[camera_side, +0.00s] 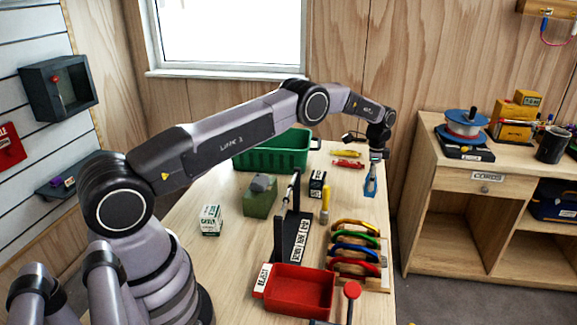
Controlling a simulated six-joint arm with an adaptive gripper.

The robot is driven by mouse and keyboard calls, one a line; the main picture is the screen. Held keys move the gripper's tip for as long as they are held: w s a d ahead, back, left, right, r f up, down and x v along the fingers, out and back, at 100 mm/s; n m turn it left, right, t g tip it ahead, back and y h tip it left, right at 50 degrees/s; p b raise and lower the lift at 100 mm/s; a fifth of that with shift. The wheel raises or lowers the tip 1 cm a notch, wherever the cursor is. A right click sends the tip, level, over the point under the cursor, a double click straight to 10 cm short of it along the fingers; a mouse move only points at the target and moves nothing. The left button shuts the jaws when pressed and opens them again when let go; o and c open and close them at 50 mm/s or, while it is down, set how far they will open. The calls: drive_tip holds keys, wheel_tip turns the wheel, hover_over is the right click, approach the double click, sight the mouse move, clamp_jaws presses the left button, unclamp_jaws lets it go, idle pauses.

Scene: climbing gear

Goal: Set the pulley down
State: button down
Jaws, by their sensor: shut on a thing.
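My gripper (377,157) points down over the far right part of the wooden table (233,262). It is shut on the pulley (370,183), a small blue piece that hangs upright below the fingers. The fingers are small in this view and partly cover the top of the pulley. I cannot tell whether its lower end touches the table top or is just above it.
Yellow and red pieces (347,159) lie left of the pulley. A green bin (274,152) stands at the back. A rack of coloured slings (356,249), a black stand (291,238) and a red tray (300,291) are nearer. A wooden cabinet (478,182) stands to the right.

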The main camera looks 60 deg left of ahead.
sight(368, 196)
drive_tip(key=shift+f, duration=2.95)
drive_tip(key=shift+f, duration=0.15)
drive_tip(key=c, duration=0.8)
unclamp_jaws()
drive_tip(key=shift+o, duration=0.2)
